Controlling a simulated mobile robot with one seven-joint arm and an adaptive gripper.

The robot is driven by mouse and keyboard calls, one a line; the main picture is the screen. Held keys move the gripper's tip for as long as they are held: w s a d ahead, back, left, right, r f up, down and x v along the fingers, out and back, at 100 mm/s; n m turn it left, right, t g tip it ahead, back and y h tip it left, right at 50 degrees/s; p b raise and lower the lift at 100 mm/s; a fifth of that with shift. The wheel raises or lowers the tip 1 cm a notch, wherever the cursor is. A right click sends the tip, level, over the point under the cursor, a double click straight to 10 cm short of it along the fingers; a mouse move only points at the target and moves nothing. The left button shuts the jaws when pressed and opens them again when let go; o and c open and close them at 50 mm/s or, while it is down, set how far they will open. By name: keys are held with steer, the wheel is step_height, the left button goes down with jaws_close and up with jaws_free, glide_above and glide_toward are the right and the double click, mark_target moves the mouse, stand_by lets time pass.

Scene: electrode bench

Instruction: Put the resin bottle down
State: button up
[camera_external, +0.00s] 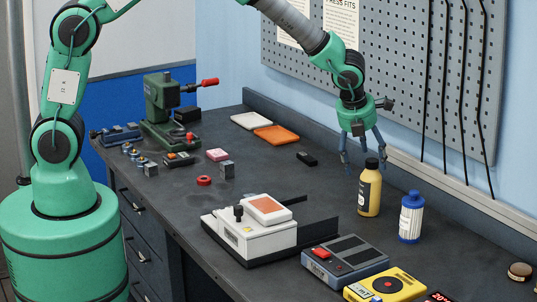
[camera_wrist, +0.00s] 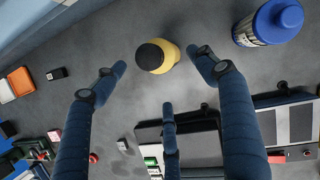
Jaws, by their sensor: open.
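A yellow bottle with a black cap (camera_external: 369,190), which I take to be the resin bottle, stands upright on the dark bench. In the wrist view the yellow bottle (camera_wrist: 163,56) shows from above, between the tips of two fingers. My gripper (camera_external: 362,158) is open and empty, with its three fingers spread and pointing down, close to the bottle's cap. In the wrist view my gripper's fingers (camera_wrist: 160,76) show no contact with the bottle. The bottle's label is too small to read.
A white device (camera_external: 250,232), a grey box (camera_external: 345,260) and a yellow meter (camera_external: 386,285) sit in front. An orange tray (camera_external: 277,134) lies farther back. The pegboard wall (camera_external: 400,70) is close behind.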

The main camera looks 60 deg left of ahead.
steer(key=v, duration=0.3)
steer(key=shift+s+r, duration=0.1)
steer(key=shift+r, duration=0.05)
stand_by(0.6)
steer(key=s+a+r+n, duration=0.8)
steer(key=s+r, duration=0.1)
steer(key=r, duration=0.2)
steer(key=s+a+r+n, duration=0.7)
steer(key=s+r+n, duration=0.1)
steer(key=s+r, duration=0.25)
steer(key=s+a+r+n, duration=0.2)
steer(key=s+n, duration=0.5)
steer(key=s, duration=0.6)
steer(key=s+a+r+n+t+h, duration=0.1)
steer(key=s+a+n, duration=0.3)
steer(key=s+n, duration=0.4)
steer(key=s, duration=0.4)
steer(key=shift+s+a+r+t+h, duration=0.2)
steer(key=shift+s+r+t+h, duration=0.1)
steer(key=shift+s+r, duration=0.1)
